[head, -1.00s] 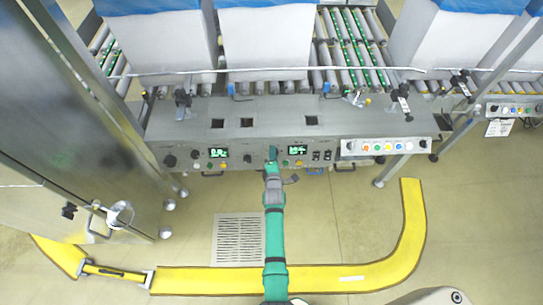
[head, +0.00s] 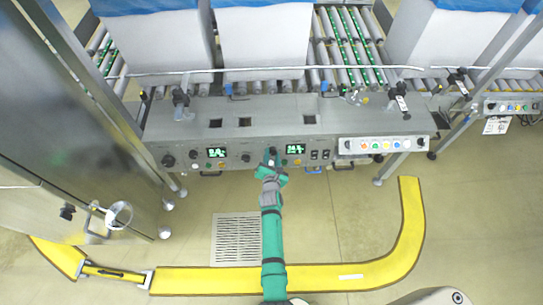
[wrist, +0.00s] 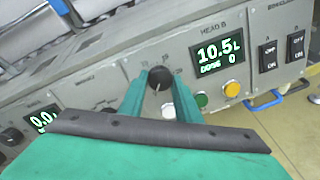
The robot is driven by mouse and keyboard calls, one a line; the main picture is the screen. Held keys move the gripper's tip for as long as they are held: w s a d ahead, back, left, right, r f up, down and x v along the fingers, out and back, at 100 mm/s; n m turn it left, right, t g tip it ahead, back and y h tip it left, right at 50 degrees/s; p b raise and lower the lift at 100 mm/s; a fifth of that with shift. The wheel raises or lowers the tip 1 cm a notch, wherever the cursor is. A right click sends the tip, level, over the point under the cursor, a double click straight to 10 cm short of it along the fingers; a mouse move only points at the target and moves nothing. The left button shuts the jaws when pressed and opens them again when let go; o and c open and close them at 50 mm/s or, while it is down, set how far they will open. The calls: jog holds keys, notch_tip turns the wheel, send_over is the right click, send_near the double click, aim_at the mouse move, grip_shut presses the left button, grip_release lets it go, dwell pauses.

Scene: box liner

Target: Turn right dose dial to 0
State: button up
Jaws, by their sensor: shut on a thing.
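The right dose dial (wrist: 159,78) is a round black knob on the grey panel, left of the HEAD B display (wrist: 219,54). A thin light mark shows on the lower part of the knob. My gripper (wrist: 158,74) has one teal finger on each side of the knob and is shut on it. In the head view my gripper (head: 271,160) is at the panel, just left of the right display (head: 295,149), and it hides most of the dial.
A left display (wrist: 41,120) reads 0.0. White-lined boxes stand on rollers behind the panel.

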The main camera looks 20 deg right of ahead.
jog(key=shift+w+a+r+n, duration=0.1)
jog(key=shift+w+n, duration=0.05)
jog(key=shift+n, duration=0.45)
jog(key=shift+a, duration=0.15)
jog(key=o, duration=1.1)
jog(key=shift+d, duration=0.2)
jog(key=shift+c, duration=0.2)
jog(key=shift+s, duration=0.2)
